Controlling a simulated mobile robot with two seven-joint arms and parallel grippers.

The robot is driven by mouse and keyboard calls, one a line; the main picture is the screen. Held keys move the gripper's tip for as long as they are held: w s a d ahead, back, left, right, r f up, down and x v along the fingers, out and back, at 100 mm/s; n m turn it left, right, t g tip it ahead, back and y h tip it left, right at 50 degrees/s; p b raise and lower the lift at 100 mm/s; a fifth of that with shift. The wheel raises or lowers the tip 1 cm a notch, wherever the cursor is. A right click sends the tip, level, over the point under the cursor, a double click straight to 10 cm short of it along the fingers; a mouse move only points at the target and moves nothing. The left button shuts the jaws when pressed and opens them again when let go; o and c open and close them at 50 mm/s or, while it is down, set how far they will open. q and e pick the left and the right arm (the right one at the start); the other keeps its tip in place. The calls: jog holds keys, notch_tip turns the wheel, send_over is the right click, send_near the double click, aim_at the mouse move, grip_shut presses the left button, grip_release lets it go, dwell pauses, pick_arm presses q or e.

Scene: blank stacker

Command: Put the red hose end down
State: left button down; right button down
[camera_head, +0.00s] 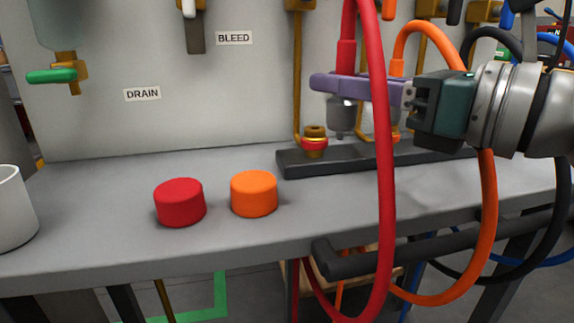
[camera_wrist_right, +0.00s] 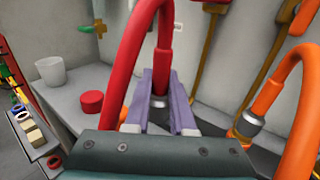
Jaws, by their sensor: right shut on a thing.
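My right gripper (camera_head: 330,84) has purple fingers and is shut around the red hose end (camera_head: 346,57). The hose end hangs upright, with its grey metal coupling (camera_head: 342,114) below the fingers, over the dark manifold block (camera_head: 295,163). It also shows between the fingers in the right wrist view (camera_wrist_right: 165,62). A brass fitting with a red ring (camera_head: 314,144) stands on the block, left of the coupling and apart from it. A red cap (camera_head: 180,203) and an orange cap (camera_head: 254,194) sit on the grey bench (camera_head: 110,235). My left gripper is not in view.
The red hose (camera_head: 384,190) loops down past the bench's front edge. An orange hose (camera_head: 487,200) ends at the block behind my gripper. A white cup (camera_head: 14,210) stands at the left. Bench room around the caps is clear. A panel with valves (camera_head: 52,76) rises behind.

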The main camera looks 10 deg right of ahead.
aim_at(339, 138)
notch_tip(339, 138, down, 6)
jog(key=b, duration=0.3)
jog(key=shift+r, duration=0.25)
jog(key=shift+f, duration=0.2)
jog(key=shift+f+b, duration=0.5)
jog(key=shift+f, duration=0.15)
jog(key=c, duration=0.8)
grip_release()
jog(key=shift+o, duration=0.2)
